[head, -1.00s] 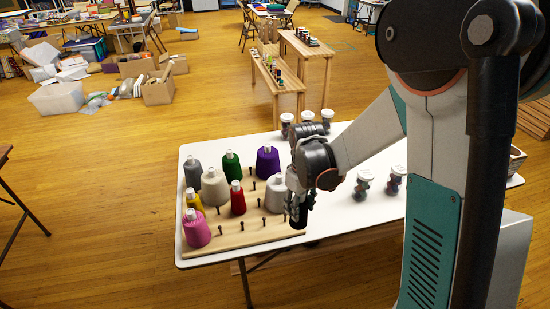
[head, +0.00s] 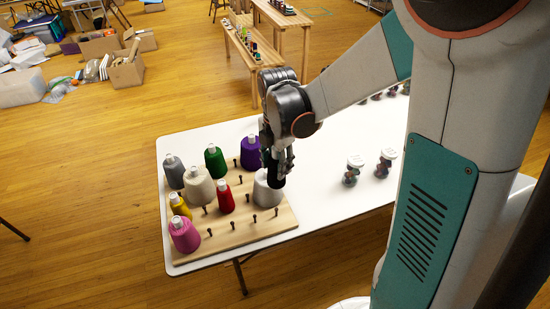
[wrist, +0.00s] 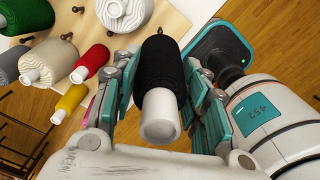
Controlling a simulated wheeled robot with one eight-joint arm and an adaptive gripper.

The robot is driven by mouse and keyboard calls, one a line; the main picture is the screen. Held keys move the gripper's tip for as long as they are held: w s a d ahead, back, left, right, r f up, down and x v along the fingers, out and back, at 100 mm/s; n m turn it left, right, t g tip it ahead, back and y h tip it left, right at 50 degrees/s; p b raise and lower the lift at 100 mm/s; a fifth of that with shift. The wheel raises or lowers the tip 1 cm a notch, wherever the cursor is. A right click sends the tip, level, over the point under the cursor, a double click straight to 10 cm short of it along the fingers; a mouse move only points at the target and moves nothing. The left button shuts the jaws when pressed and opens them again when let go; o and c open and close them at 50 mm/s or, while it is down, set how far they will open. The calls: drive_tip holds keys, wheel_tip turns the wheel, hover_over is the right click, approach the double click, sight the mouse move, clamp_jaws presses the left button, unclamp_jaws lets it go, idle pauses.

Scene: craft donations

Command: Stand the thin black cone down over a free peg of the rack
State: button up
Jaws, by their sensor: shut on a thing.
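The thin black cone (wrist: 160,65), with a white tube end, is held between the fingers of my gripper (wrist: 163,95) in the wrist view. In the head view my gripper (head: 278,165) is at the right side of the wooden rack (head: 200,251), and the dark cone (head: 275,181) hangs below it, overlapping the white cone (head: 265,197). Whether they touch, I cannot tell. Free dark pegs show along the rack's front right, such as one peg (head: 254,218) and another peg (head: 232,225). More bare pegs stand between the cones.
Grey (head: 173,173), green (head: 215,162), purple (head: 250,153), cream (head: 199,188), red (head: 225,198), yellow (head: 179,206) and pink (head: 184,236) cones stand on the rack. Lidded jars (head: 352,170) stand on the white table (head: 330,205) to the right.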

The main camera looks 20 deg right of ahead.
wheel_tip(320, 180, down, 13)
drive_tip(key=b, duration=0.9)
drive_tip(key=shift+r, duration=0.15)
drive_tip(key=shift+b, duration=0.35)
drive_tip(key=shift+f+b, duration=1.95)
drive_tip(key=shift+f, duration=0.55)
drive_tip(key=o, duration=1.2)
drive_tip(key=shift+r, duration=0.1)
drive_tip(key=shift+c, duration=0.2)
wheel_tip(320, 180, up, 12)
